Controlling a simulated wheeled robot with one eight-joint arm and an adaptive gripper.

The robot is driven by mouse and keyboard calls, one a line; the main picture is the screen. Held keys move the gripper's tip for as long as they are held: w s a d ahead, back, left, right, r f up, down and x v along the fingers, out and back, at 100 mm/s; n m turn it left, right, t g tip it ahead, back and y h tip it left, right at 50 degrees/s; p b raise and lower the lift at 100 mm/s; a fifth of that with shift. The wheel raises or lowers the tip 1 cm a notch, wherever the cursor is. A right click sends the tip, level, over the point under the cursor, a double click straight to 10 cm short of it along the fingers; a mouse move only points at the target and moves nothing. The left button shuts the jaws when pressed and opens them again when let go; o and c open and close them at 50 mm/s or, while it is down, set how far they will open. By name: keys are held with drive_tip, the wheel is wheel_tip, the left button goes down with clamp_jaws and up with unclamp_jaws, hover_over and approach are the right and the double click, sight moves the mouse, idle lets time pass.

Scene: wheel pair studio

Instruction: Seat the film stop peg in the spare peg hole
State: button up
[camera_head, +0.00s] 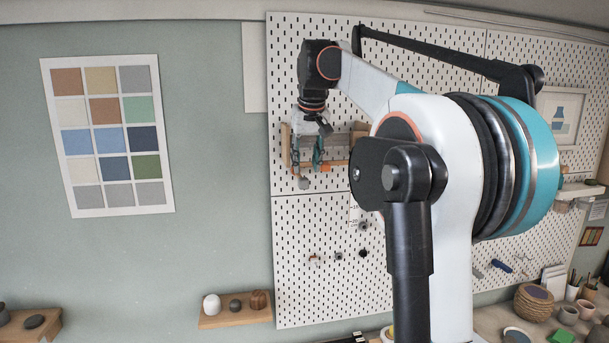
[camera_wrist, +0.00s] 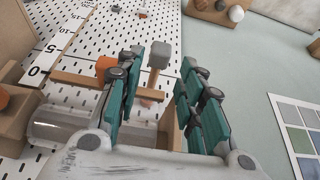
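My gripper (camera_head: 318,155) hangs in front of a wooden fixture (camera_head: 285,150) on the pegboard. In the wrist view its teal fingers (camera_wrist: 161,62) are spread apart. A grey block on a short wooden stem (camera_wrist: 159,53) shows in the gap between the fingertips, and the block also shows in the head view (camera_head: 304,183). I cannot tell whether a finger touches it or whether it is the film stop peg. I cannot make out which hole is the spare peg hole.
The white pegboard (camera_head: 300,225) carries several small fittings (camera_head: 338,256) lower down. A wooden shelf (camera_head: 235,318) with small objects stands out at lower left. A cluttered bench with a woven basket (camera_head: 534,302) is at lower right.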

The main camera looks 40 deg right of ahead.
sight(304, 179)
drive_tip(key=p+x, duration=0.1)
drive_tip(key=x, duration=0.5)
drive_tip(key=shift+w+f, duration=0.1)
drive_tip(key=shift+f, duration=0.2)
drive_tip(key=shift+c, duration=0.2)
clamp_jaws()
